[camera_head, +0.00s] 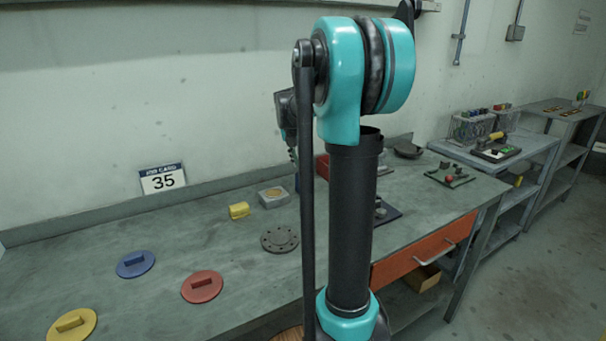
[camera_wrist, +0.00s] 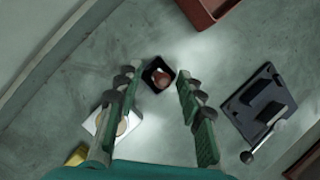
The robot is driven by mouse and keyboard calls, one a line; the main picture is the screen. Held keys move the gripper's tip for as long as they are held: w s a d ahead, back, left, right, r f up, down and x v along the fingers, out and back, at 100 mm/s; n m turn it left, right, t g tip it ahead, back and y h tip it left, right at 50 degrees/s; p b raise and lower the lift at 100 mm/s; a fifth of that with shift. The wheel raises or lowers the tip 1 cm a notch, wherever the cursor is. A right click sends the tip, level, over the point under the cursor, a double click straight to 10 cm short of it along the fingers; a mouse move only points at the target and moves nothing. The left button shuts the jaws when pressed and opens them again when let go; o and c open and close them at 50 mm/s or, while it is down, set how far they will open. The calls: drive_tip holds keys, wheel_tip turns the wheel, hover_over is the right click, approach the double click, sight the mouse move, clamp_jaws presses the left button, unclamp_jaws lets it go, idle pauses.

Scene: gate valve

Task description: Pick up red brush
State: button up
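In the wrist view, a small black square holder (camera_wrist: 158,86) stands on the bench with a reddish-brown rounded thing (camera_wrist: 161,77) in it. This may be the red brush seen end-on from above, but its bristles and full shape do not show. My gripper (camera_wrist: 155,75) is open and points down at the bench. Its two green-and-black fingers lie left and right of the holder in the picture, with nothing gripped between them.
A red box (camera_wrist: 205,10) lies beyond the holder. A black plate with a metal tool (camera_wrist: 258,105) is to the right. A pale block with a round disc (camera_wrist: 110,124) and a yellow block (camera_wrist: 77,156) are at left. A grey flange (camera_head: 280,239) lies on the bench.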

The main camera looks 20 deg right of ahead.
drive_tip(key=shift+w+d+f, duration=0.2)
drive_tip(key=shift+w+f, duration=0.05)
drive_tip(key=shift+f, duration=0.4)
drive_tip(key=shift+c, duration=0.5)
clamp_jaws()
drive_tip(key=shift+r, duration=0.15)
wheel_tip(320, 180, up, 20)
